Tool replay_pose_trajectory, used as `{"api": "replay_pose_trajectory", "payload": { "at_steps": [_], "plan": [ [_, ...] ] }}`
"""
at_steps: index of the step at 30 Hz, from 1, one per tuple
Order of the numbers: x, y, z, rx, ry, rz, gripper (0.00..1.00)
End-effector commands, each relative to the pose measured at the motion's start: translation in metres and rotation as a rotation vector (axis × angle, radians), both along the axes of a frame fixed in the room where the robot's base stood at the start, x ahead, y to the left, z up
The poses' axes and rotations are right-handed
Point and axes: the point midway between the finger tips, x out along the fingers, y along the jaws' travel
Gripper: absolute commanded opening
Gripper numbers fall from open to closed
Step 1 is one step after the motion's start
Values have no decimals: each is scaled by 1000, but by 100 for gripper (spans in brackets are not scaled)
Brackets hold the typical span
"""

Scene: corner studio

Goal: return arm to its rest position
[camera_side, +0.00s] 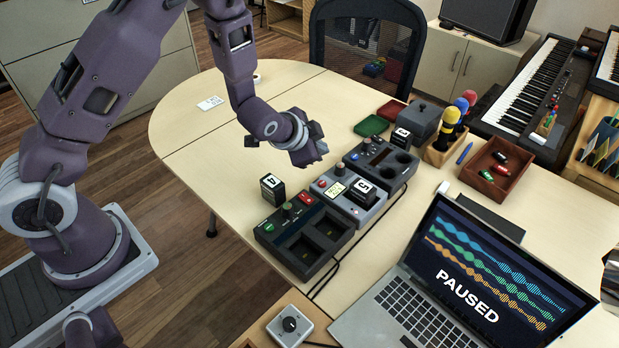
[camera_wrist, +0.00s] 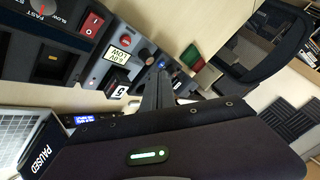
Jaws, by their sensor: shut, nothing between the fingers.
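My purple arm reaches in from the left in the side view. My gripper (camera_side: 318,152) hangs above the table (camera_side: 205,140), over the far side of a row of control boxes, apart from them as far as I can see. Its jaws are shut with nothing between them. In the wrist view the shut fingers of my gripper (camera_wrist: 163,88) point toward the boxes, and my dark wrist housing hides much of the lower picture.
Black box (camera_side: 304,240), grey box (camera_side: 348,195) with block 5 (camera_side: 363,192), and dark box (camera_side: 382,165) stand below my gripper. Block 4 (camera_side: 272,188) is beside them. The laptop (camera_side: 470,275) reads PAUSED. Microphones (camera_side: 450,118) and a brown tray (camera_side: 498,170) stand right. The table's left part is mostly clear.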

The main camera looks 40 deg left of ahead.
Motion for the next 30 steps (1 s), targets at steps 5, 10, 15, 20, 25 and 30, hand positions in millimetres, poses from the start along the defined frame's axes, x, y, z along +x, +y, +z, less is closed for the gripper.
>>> {"api": "replay_pose_trajectory", "payload": {
  "at_steps": [5,10,15,20,25,30],
  "plan": [
    [-46,1,123,-200,55,167,0],
    [-149,1,208,-351,136,296,0],
    [-260,1,240,-421,203,405,0],
    [-318,1,239,-437,237,470,0],
    [-329,1,237,-437,249,486,0],
    [-329,1,237,-437,249,483,0]
  ]
}}
